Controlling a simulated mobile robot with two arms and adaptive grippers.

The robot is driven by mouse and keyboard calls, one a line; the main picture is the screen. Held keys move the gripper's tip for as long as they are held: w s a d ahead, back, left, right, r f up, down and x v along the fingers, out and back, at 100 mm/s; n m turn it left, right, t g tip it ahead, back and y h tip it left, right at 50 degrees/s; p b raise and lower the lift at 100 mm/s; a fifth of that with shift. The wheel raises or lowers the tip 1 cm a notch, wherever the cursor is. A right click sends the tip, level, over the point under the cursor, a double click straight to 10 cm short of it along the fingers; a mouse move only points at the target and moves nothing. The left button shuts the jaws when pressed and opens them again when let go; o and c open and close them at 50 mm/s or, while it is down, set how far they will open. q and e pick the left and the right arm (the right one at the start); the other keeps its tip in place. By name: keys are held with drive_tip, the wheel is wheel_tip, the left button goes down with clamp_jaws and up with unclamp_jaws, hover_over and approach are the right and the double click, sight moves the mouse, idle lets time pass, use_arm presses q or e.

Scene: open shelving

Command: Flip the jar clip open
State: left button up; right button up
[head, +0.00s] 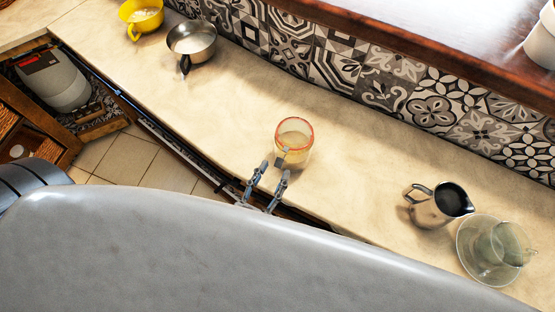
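A glass jar (296,143) with an orange-red ring around its rim stands upright on the counter in the middle of the head view. A small grey metal clip (281,158) shows on its near side, facing my gripper. Whether the clip is fastened is too small to tell. My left gripper (275,168) is open, its two fingers spread just in front of the clip at the counter's front edge. I see nothing between the fingers, and they look apart from the jar. My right gripper is not in view.
A metal pitcher (426,210) and a clear glass cup on a glass saucer (470,262) stand to the right. A steel pan (191,43) and a yellow cup (143,15) stand at the back left. A patterned tile wall (370,75) runs behind. Counter around the jar is clear.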

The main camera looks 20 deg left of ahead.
sight(277, 166)
use_arm(q)
drive_tip(key=shift+w+d+r, duration=0.1)
drive_tip(key=shift+w, duration=1)
drive_tip(key=shift+w+d+p, duration=0.1)
drive_tip(key=shift+w+p, duration=0.2)
drive_tip(key=shift+w, duration=0.1)
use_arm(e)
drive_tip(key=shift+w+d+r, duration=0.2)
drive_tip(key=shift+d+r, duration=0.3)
use_arm(q)
drive_tip(key=shift+c, duration=0.2)
clamp_jaws()
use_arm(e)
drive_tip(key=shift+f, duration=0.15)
